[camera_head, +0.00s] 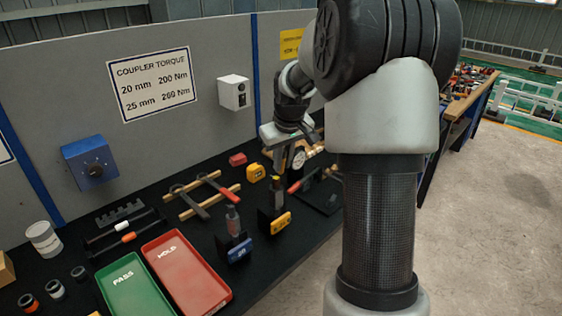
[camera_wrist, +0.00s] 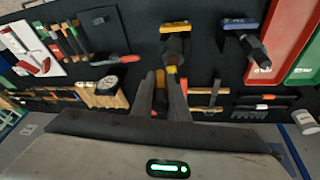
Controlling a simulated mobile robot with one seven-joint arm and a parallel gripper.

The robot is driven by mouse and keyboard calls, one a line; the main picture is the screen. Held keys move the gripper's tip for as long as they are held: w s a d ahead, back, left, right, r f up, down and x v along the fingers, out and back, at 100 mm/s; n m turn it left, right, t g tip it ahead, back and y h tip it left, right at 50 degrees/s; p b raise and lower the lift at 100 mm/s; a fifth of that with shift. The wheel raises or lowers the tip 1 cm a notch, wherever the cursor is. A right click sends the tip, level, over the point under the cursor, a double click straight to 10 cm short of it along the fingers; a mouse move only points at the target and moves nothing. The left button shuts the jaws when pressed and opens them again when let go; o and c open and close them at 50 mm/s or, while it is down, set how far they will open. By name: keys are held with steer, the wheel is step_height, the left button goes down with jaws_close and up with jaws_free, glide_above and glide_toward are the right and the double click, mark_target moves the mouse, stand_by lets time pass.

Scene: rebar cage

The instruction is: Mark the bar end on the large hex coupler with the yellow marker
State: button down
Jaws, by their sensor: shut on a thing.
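My gripper (camera_head: 279,152) hangs over the black bench, fingers pointing down. In the wrist view my gripper (camera_wrist: 169,92) has its fingers close together around a slim thing, taken as the yellow marker, mostly hidden between them. A yellow patch (camera_wrist: 172,70) shows just past the fingertips, at the bar end of the grey coupler (camera_wrist: 173,47) in the yellow-fronted stand (camera_head: 281,223). I cannot tell whether the patch is marker or paint, or whether they touch. A second coupler (camera_head: 233,221) stands left, in the blue-fronted stand (camera_head: 240,250). Hex sizes are too small to compare.
A red HOLD tray (camera_head: 187,279) and a green PASS tray (camera_head: 137,292) lie at the front left. A yellow tape measure (camera_head: 256,172), a red box (camera_head: 237,159) and wooden bars (camera_head: 209,202) lie near my gripper. The grey panel (camera_head: 60,110) stands behind.

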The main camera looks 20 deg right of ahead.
steer(key=shift+r+p, duration=2.05)
steer(key=shift+r, duration=1)
steer(key=shift+r, duration=1.5)
